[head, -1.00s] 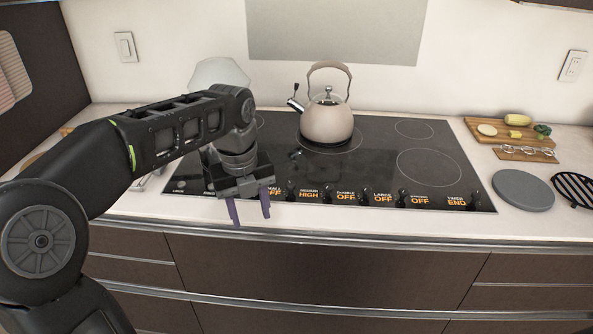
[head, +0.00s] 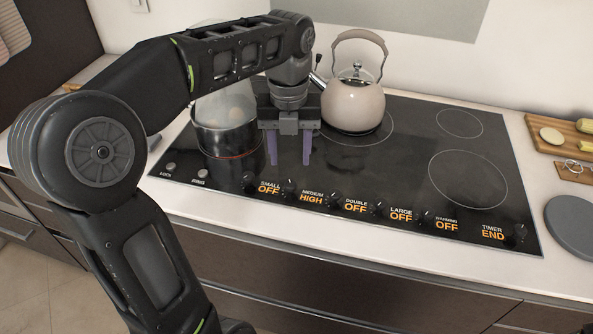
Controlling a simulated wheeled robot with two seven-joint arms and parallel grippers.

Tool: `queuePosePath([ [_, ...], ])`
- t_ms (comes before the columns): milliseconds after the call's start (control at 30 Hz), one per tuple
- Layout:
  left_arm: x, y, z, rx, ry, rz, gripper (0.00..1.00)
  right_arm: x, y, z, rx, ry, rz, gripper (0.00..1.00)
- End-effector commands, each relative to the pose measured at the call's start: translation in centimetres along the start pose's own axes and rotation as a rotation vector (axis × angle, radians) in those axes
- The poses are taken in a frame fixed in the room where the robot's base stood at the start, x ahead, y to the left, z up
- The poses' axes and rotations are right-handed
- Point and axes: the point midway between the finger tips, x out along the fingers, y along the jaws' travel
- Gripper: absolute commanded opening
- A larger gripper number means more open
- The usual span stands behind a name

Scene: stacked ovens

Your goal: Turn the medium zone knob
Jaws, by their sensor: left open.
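The black cooktop (head: 420,140) has a row of small dark knobs and lit labels along its front edge. The medium label (head: 312,198) reads HIGH. One dark knob (head: 289,188) stands just left of this label and another knob (head: 333,202) just right of it. I cannot tell by sight which belongs to the medium zone. My left gripper (head: 290,162) is open and empty, its two purple fingers pointing down. In the picture the fingers are just above the knob left of the label, apart from it. My right gripper is not in view.
A kettle (head: 353,104) stands on the cooktop right of my left gripper. A dark pot (head: 222,138) with a clear lid stands at its left, partly behind my arm. A cutting board (head: 548,122) and a grey round plate (head: 576,228) lie on the counter at right.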

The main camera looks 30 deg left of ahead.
Motion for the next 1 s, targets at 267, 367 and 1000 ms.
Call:
queuePosePath([
  [267, 0.6, 0.0, 0.0, -0.001, 0.002, 0.001, 0.48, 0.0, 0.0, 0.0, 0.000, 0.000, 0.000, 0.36],
  [367, 1.6, 0.0, 0.0, 0.000, 0.003, 0.002, 0.48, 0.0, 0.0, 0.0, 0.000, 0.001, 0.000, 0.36],
  [1000, 7.8, 0.0, 0.0, -0.001, 0.000, 0.000, 0.48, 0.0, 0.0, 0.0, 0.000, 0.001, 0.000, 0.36],
])
